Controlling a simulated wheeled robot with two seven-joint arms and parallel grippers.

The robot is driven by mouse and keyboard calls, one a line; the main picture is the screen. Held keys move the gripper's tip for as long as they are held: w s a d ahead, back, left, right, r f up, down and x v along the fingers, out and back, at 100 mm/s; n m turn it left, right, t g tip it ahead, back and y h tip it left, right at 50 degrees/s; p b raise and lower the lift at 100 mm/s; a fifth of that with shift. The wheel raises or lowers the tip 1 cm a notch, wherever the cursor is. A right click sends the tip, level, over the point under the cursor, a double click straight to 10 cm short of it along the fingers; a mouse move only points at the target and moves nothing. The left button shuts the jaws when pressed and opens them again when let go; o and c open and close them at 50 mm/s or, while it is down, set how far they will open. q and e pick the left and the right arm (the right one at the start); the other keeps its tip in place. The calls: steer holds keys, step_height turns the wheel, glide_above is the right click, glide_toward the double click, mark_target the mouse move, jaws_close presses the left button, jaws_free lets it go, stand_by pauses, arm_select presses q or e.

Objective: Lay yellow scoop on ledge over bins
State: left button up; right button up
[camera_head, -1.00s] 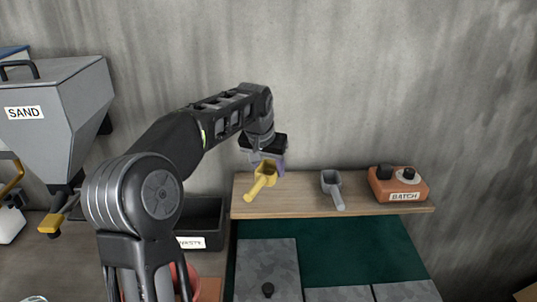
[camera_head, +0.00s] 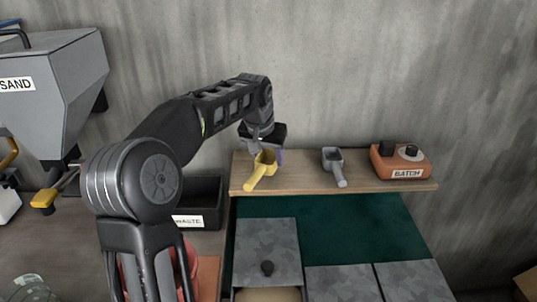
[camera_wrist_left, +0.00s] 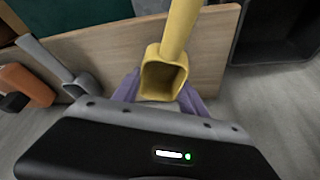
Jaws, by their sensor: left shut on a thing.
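The yellow scoop (camera_head: 263,168) is in my left gripper (camera_head: 268,155) at the left end of the wooden ledge (camera_head: 300,180). Its handle points down-left toward the front edge. In the left wrist view, the purple fingers (camera_wrist_left: 157,92) sit on both sides of the scoop's cup (camera_wrist_left: 163,78), and the handle runs away over the ledge (camera_wrist_left: 115,48). I cannot tell whether the scoop touches the ledge. The bins (camera_head: 268,250) lie below the ledge, mostly under grey lids. My right gripper is not in view.
A grey scoop (camera_head: 333,160) and an orange BATCH box (camera_head: 400,162) stand on the ledge to the right. A black WASTE bin (camera_head: 205,195) is left of the ledge. A grey SAND hopper (camera_head: 50,85) is far left. The ledge between the scoops is clear.

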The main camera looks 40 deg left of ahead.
mark_target(268, 166)
arm_select(q)
steer(key=shift+f+b, duration=0.6)
steer(key=shift+f, duration=0.45)
steer(key=shift+f+b, duration=0.4)
steer(key=shift+f, duration=0.2)
steer(key=o, duration=1.6)
steer(key=shift+r, duration=0.1)
steer(key=b+v, duration=0.1)
steer(key=v, duration=0.6)
steer(key=shift+s+r, duration=0.15)
steer(key=shift+r, duration=0.15)
